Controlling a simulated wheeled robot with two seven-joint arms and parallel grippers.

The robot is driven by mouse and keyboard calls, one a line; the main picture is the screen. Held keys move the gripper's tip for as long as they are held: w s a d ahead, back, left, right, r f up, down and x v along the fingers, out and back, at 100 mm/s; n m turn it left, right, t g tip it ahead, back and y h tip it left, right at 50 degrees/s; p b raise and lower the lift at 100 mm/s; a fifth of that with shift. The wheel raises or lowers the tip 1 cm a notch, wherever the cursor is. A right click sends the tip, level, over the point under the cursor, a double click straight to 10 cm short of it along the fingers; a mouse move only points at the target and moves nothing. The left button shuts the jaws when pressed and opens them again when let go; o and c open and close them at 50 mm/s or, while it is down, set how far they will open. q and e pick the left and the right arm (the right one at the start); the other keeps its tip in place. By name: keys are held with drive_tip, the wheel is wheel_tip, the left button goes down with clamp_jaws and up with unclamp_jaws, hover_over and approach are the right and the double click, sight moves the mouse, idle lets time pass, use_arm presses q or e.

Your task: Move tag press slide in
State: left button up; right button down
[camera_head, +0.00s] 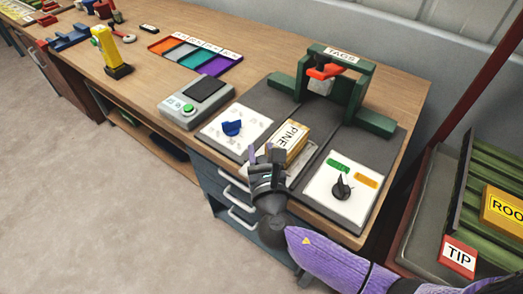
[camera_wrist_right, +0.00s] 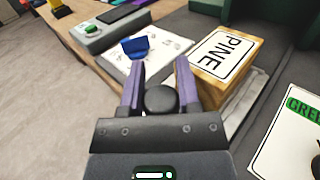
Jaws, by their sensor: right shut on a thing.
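The tag press is a green arch (camera_head: 352,75) with a TAGS label and a red-orange part under its top, at the back of a dark grey base plate. A PINE block (camera_head: 293,142) lies on a pale slide (camera_head: 303,160) in front of the arch. In the right wrist view the PINE block (camera_wrist_right: 225,60) sits just right of my fingers. My right gripper (camera_head: 266,158) is at the slide's front end, shut on a round black knob (camera_wrist_right: 161,99) that shows between its fingers. The knob's join to the slide is hidden. My left gripper is out of view.
A white panel with a blue dial (camera_head: 232,128) lies left of the slide. A panel with a black pointer dial (camera_head: 342,187) and green and orange labels lies right. A grey device (camera_head: 196,101) and colour strip stand further left. Red TIP box (camera_head: 458,256) is at right.

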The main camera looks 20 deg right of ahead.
sight(293, 124)
idle(0.3)
drive_tip(key=w+d, duration=0.2)
drive_tip(key=d, duration=0.1)
drive_tip(key=w+d+b, duration=0.1)
drive_tip(key=w+d, duration=0.1)
drive_tip(key=d, duration=0.1)
drive_tip(key=w+d, duration=0.3)
drive_tip(key=shift+w+d+b, duration=0.1)
drive_tip(key=shift+b, duration=0.2)
drive_tip(key=shift+w+d, duration=0.15)
drive_tip(key=shift+d, duration=0.1)
drive_tip(key=shift+r, duration=0.1)
drive_tip(key=c, duration=0.7)
unclamp_jaws()
drive_tip(key=shift+c, duration=0.2)
drive_tip(key=o, duration=0.4)
drive_tip(key=shift+w+d, duration=0.15)
